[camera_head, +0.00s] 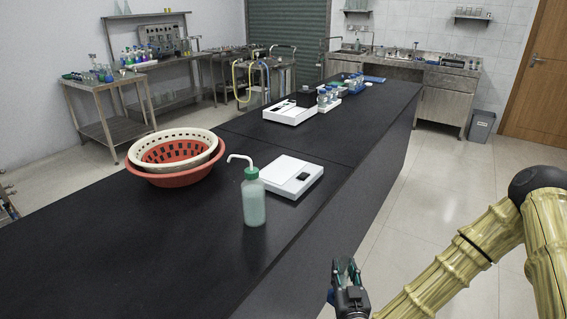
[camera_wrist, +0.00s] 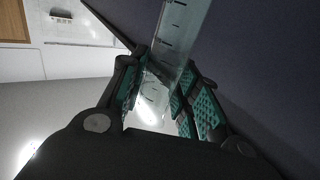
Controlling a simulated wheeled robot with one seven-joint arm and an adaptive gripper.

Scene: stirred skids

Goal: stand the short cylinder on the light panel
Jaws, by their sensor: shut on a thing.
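My gripper (camera_head: 346,272) is low at the right of the bench's edge, over the floor side in the head view. In the wrist view its two green-padded fingers (camera_wrist: 165,88) are shut on a clear graduated cylinder (camera_wrist: 182,28). The cylinder has printed marks and runs out past the fingertips to the picture's top edge. In the head view the cylinder is hard to make out. A flat white panel (camera_head: 278,167) with a small dark object (camera_head: 303,176) lies on the bench. Another white flat unit (camera_head: 283,115) lies farther back. I cannot tell which is the light panel.
A green-tinted wash bottle (camera_head: 254,203) stands just in front of the near white panel. A cream basket nested in a red basin (camera_head: 180,178) is to the left. The dark bench top (camera_head: 140,245) is clear at front left.

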